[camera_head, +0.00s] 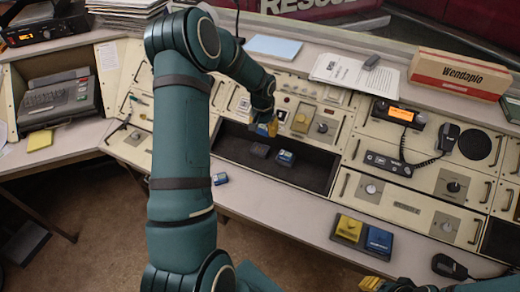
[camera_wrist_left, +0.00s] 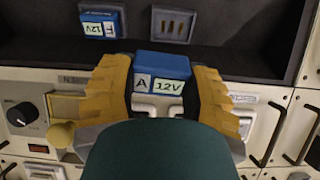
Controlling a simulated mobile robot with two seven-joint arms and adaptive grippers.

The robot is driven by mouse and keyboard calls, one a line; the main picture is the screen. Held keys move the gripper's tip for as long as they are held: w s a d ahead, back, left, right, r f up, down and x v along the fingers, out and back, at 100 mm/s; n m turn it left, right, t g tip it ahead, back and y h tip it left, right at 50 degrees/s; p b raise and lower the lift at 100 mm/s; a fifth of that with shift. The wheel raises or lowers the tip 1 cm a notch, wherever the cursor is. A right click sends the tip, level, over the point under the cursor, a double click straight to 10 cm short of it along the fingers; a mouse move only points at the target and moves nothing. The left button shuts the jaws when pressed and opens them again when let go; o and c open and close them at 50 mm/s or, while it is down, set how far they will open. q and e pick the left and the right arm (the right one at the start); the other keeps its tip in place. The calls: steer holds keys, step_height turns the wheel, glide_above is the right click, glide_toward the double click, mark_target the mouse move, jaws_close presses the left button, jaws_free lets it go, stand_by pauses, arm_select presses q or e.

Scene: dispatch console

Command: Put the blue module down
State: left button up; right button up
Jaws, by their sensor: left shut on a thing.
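My left gripper (camera_head: 268,127) is over the upper edge of the dark recessed bay (camera_head: 232,141) in the console. In the left wrist view its yellow fingers are shut on a blue module (camera_wrist_left: 162,66) with a label reading "A 12V". In the head view the held module is mostly hidden by the gripper. Another blue module (camera_head: 285,158) lies in the bay; one labelled 12V also shows in the left wrist view (camera_wrist_left: 101,20). Beside it there is a dark socket with brass contacts (camera_wrist_left: 172,24). My right gripper (camera_head: 372,284) is at the bottom edge, partly cut off.
A black tray (camera_head: 334,236) on the desk front holds a yellow module (camera_head: 348,228) and a blue module (camera_head: 378,241). A small blue item (camera_head: 220,179) lies at the desk edge. A radio handset (camera_head: 446,137) with coiled cord is to the right. Knobs and handles stick out around the bay.

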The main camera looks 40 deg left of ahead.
mark_target(260, 149)
arm_select(q)
steer(key=shift+a+n, duration=0.3)
steer(key=shift+a, duration=0.4)
steer(key=shift+s+a+f, duration=0.1)
steer(key=shift+a+f, duration=0.05)
steer(key=shift+f, duration=0.2)
step_height(260, 149, down, 9)
steer(key=shift+f+b, duration=0.1)
steer(key=shift+b, duration=0.65)
steer(key=shift+f, duration=0.1)
steer(key=o, duration=1.2)
